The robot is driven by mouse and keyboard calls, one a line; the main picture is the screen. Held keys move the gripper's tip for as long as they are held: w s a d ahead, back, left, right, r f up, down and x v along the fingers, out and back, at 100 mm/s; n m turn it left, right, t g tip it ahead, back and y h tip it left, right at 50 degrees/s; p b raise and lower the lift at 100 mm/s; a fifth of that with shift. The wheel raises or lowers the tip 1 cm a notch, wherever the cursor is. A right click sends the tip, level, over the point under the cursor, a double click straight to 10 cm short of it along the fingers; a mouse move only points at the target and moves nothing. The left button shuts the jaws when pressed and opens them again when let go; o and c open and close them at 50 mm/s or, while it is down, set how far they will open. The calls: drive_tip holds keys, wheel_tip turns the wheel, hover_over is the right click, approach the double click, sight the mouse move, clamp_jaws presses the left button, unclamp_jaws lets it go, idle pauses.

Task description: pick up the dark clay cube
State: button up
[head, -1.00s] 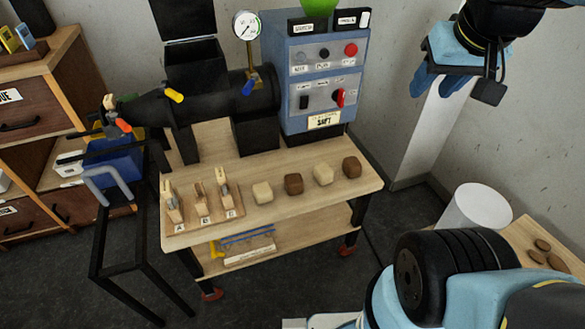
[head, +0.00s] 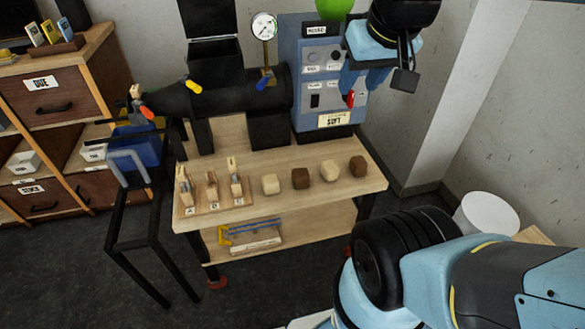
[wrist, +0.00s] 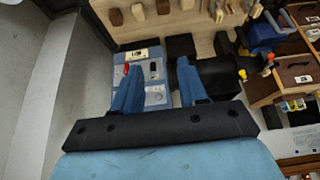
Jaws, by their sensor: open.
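Four small clay cubes stand in a row on the wooden bench, two pale and two brown. The brown cube at the right end (head: 358,166) looks slightly darker than the other brown cube (head: 300,178), second from left. In the wrist view the end brown cube (wrist: 115,17) and the other brown cube (wrist: 163,7) show near the top edge. My gripper (head: 362,84) is open and empty, in front of the blue control box, above and apart from the cubes. Its two blue fingers (wrist: 157,75) stand wide apart in the wrist view.
Pale cubes (head: 270,184) and (head: 330,170) flank the middle brown one. The blue control box (head: 322,120) and black cylinder (head: 225,95) stand behind. A white bin (head: 486,214) stands right of the bench.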

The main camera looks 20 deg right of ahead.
drive_tip(key=shift+o, duration=1.7)
drive_tip(key=shift+w, duration=0.25)
drive_tip(key=o, duration=0.3)
drive_tip(key=w+a, duration=0.1)
drive_tip(key=w+f, duration=0.1)
drive_tip(key=shift+w+a+g, duration=0.3)
drive_tip(key=shift+w+a, duration=0.05)
drive_tip(key=o, duration=0.4)
drive_tip(key=w+f, duration=0.3)
drive_tip(key=w, duration=0.2)
drive_tip(key=shift+w+a+g+y, duration=0.15)
drive_tip(key=shift+w+g+y, duration=0.2)
drive_tip(key=shift+g+y, duration=0.05)
drive_tip(key=w+f+g, duration=0.3)
drive_tip(key=w+f, duration=1.3)
drive_tip(key=f, duration=0.5)
drive_tip(key=shift+m+g+h, duration=0.3)
drive_tip(key=shift+g+h, duration=0.1)
drive_tip(key=shift+g, duration=0.2)
drive_tip(key=shift+w+d+f, duration=0.1)
drive_tip(key=shift+w+f, duration=0.4)
drive_tip(key=shift+f, duration=3.9)
drive_tip(key=shift+w+d+f, duration=0.1)
drive_tip(key=shift+w+f, duration=0.4)
drive_tip(key=shift+f, duration=3.95)
drive_tip(key=shift+w+d+f, duration=0.1)
drive_tip(key=shift+w+f, duration=0.4)
drive_tip(key=shift+f, duration=3.9)
